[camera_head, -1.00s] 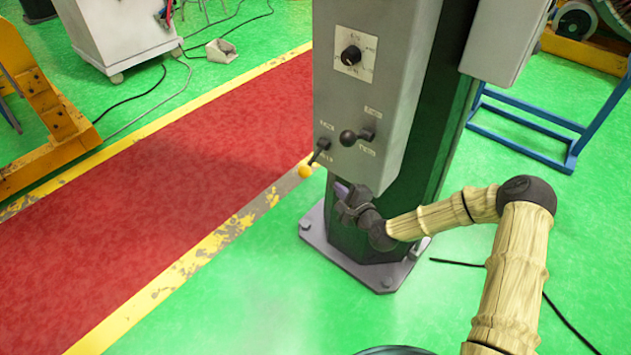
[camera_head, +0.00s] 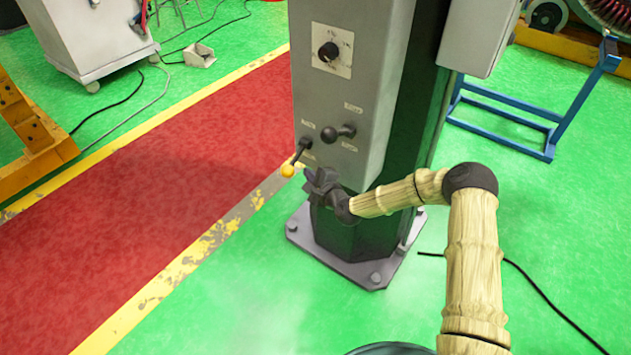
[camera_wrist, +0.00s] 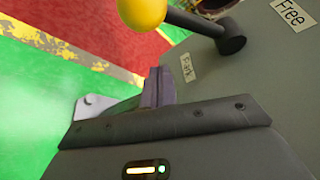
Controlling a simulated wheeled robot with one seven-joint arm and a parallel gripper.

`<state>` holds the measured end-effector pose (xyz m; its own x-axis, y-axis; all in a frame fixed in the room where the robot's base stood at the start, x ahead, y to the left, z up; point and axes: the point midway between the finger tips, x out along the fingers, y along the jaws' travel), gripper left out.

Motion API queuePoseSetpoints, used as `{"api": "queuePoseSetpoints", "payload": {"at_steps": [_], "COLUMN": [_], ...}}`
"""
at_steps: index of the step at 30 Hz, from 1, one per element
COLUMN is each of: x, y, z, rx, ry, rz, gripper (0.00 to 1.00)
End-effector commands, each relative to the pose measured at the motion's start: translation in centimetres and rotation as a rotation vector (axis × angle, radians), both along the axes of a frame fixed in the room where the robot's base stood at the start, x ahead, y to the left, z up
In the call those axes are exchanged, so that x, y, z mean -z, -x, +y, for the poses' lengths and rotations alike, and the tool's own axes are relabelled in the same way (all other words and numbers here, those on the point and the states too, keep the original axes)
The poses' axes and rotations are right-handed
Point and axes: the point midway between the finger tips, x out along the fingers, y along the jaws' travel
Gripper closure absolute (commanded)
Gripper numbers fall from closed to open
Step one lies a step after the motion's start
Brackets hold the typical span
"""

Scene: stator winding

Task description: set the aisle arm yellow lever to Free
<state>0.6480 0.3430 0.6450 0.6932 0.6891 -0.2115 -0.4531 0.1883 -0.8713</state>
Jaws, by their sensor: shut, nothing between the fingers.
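The yellow lever, a dark rod with a yellow ball end (camera_head: 287,171), sticks out from the lower left of the grey control panel (camera_head: 345,100). In the head view it slants down and left from its pivot. In the wrist view the yellow ball (camera_wrist: 142,9) is at the top, with the Park label (camera_wrist: 187,67) below the rod and the Free label (camera_wrist: 291,15) at upper right. My gripper (camera_head: 314,178) is shut and empty, just right of and slightly below the ball, apart from it. Its fingers (camera_wrist: 158,88) also show in the wrist view.
A second lever with a black knob (camera_head: 330,134) sits close to the right of the yellow one. A black rotary knob (camera_head: 329,52) is higher up. The column stands on a bolted base plate (camera_head: 372,275). Left of it is open floor and a red walkway (camera_head: 110,220).

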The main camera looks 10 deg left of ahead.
Motion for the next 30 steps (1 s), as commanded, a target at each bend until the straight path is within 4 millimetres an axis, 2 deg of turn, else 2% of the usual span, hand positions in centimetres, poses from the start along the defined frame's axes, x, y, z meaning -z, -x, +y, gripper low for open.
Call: {"api": "queuePoseSetpoints", "payload": {"at_steps": [5,15,30], "x": [0.3,-1.5,-1.7], "y": [-1.0,1.9,2.1], "z": [1.3,2.7,2.8], "rx": [-0.001,-0.003,0.0], "ry": [0.001,0.001,-0.002], "rz": [-0.002,0.0,0.006], "gripper": [1.0,1.0,1.0]}}
